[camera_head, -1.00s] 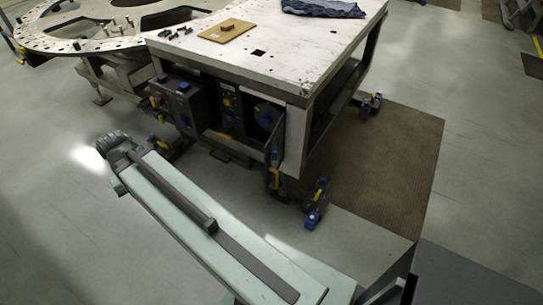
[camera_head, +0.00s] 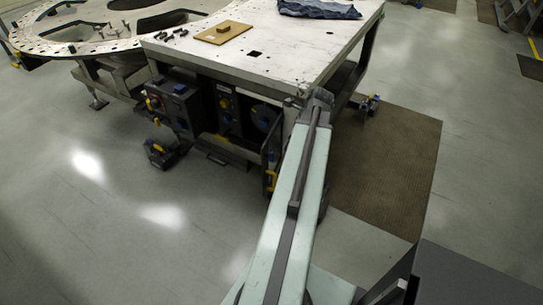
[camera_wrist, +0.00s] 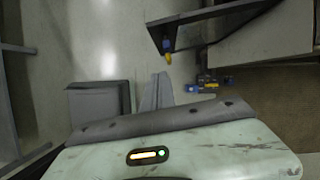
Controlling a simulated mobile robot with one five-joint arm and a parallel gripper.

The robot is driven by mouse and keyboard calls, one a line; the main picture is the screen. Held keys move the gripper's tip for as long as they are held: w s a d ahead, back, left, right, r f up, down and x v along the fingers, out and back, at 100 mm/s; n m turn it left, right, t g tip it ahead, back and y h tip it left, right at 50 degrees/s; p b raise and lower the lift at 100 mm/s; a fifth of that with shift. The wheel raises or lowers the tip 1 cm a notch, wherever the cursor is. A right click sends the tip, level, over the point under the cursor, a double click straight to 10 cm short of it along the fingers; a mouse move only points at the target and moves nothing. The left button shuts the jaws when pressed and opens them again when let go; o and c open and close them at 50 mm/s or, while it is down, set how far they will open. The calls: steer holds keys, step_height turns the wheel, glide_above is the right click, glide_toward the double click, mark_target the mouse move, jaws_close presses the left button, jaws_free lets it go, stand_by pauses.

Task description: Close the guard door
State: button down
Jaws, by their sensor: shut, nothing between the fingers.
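The guard door (camera_head: 270,149) is a narrow dark panel at the right end of the cabinet front under the table. It stands out from the front, swung open and seen nearly edge-on, with a yellow handle low on it. In the wrist view the door (camera_wrist: 205,22) is a dark slab at the top, with a blue and yellow catch at its near end. My gripper (camera_wrist: 160,80) shows as a grey tapered shape below that catch, shut and empty, apart from the door in the picture. In the head view my arm hides the gripper.
The white table (camera_head: 240,55) carries a wooden board (camera_head: 222,32) and a blue cloth (camera_head: 318,9). A control box (camera_head: 172,103) sits left of the cabinet. A blue and yellow caster (camera_wrist: 205,86) shows in the wrist view. The floor left of my arm is clear.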

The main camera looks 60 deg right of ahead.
mark_target(269, 156)
steer(key=w+f+b, duration=0.2)
steer(key=f+b, duration=0.1)
steer(key=w+a+f+b, duration=0.1)
steer(key=w+f+b, duration=0.1)
steer(key=w+f, duration=0.1)
steer(key=w+f+b, duration=0.2)
steer(key=f+b, duration=0.1)
steer(key=shift+w+a+b, duration=0.15)
steer(key=shift+w+b, duration=0.1)
steer(key=shift+b, duration=0.1)
steer(key=shift+w, duration=0.1)
